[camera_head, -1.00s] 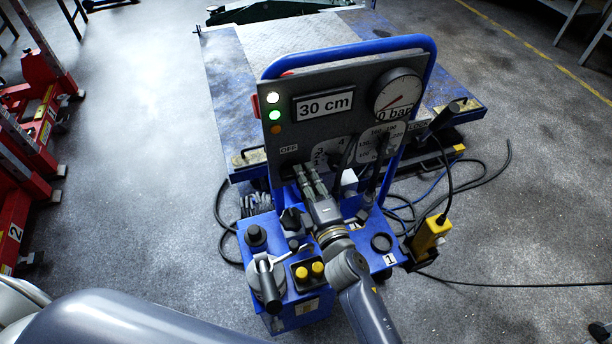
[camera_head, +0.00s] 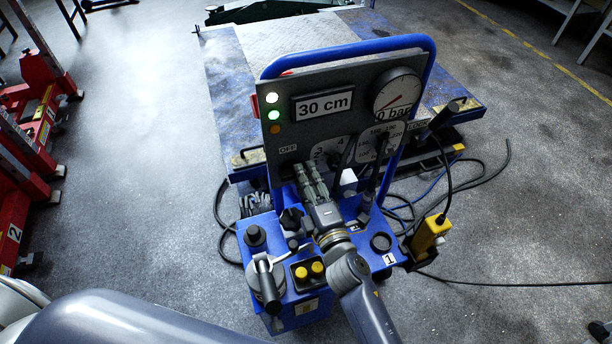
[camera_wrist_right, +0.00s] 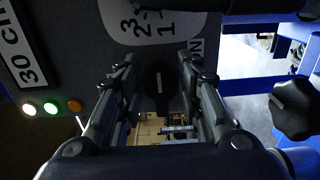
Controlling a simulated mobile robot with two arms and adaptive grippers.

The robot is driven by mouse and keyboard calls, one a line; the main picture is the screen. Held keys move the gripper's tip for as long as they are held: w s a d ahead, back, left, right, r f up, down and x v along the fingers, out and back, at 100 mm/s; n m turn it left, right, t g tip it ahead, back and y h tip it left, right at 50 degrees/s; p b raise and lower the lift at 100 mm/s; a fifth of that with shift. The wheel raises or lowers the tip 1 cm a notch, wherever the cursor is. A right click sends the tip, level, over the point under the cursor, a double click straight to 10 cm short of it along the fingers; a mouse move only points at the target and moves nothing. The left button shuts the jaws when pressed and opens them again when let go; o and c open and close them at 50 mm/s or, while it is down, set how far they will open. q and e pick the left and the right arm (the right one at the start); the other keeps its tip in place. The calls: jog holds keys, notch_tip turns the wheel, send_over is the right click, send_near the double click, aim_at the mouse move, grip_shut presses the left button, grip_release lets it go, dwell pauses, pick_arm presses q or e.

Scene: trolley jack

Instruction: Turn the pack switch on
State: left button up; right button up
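The pack switch appears to be a round black knob with a pale pointer line (camera_wrist_right: 158,80) on the dark panel, seen in the right wrist view. An "ON" label, partly covered, is beside it there; the "OFF" label (camera_head: 288,148) shows in the head view, where my gripper hides the knob. My right gripper (camera_head: 304,166) points at the lower left of the panel. In the wrist view its two fingers (camera_wrist_right: 157,75) are apart, one on each side of the knob, with visible gaps. Contact is not evident. My left gripper is out of view.
The panel (camera_head: 330,84) carries a "30 cm" display (camera_head: 323,104), a pressure gauge (camera_head: 397,94) and lit lamps (camera_head: 274,115). Below are a lever (camera_head: 267,280), yellow buttons (camera_head: 309,272) and a black star knob (camera_wrist_right: 296,108), close to the gripper. Cables lie on the floor at right.

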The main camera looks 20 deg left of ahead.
jog(key=v, duration=1.1)
jog(key=shift+d, duration=0.1)
